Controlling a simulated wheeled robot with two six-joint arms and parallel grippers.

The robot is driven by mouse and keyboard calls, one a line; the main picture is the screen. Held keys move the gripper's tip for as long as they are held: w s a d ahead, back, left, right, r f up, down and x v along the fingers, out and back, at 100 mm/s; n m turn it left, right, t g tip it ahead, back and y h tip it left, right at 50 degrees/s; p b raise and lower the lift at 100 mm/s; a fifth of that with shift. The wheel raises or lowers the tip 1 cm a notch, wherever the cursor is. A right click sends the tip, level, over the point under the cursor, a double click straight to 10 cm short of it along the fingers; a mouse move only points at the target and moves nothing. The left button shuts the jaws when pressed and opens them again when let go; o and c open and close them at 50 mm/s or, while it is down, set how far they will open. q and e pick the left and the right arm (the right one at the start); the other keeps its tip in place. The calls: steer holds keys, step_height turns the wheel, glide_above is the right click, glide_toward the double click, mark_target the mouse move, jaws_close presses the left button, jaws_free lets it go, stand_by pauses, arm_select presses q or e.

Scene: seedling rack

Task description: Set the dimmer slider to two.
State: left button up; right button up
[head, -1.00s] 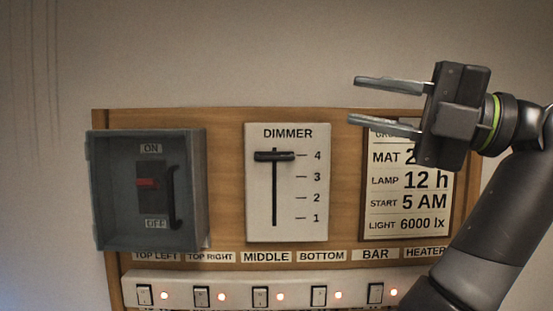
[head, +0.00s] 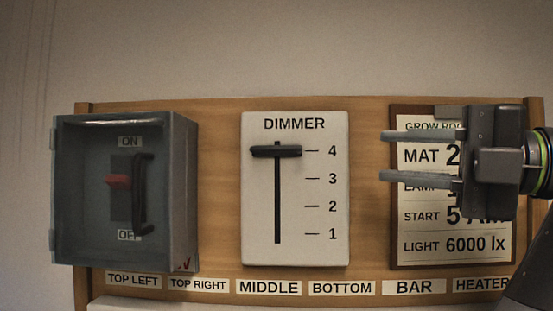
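The dimmer (head: 257,215) is a white plate on the wooden panel, with a vertical black slot and marks from 1 at the bottom to 4 at the top. Its black slider knob (head: 276,151) sits level with the 4 mark.
A grey switch box (head: 185,200) with a red lever (head: 118,181) and a black handle (head: 140,194) is at left. A printed notice (head: 450,258) is behind my gripper. Name labels line the lower part of the wooden panel (head: 215,180). The dimmer's front is clear.

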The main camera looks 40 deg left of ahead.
mark_target(279, 148)
arm_select(q)
steer(key=s+a+p, duration=0.1)
steer(key=a, duration=0.4)
steer(key=s+a+r+p, duration=0.1)
steer(key=a, duration=0.4)
steer(key=s+a+p, duration=0.1)
steer(key=a, duration=0.4)
steer(key=shift+r+p, duration=0.2)
steer(key=shift+p, duration=0.2)
steer(key=shift+a, duration=0.55)
steer(key=shift+s, duration=0.1)
steer(key=shift+c, duration=0.4)
jaws_close()
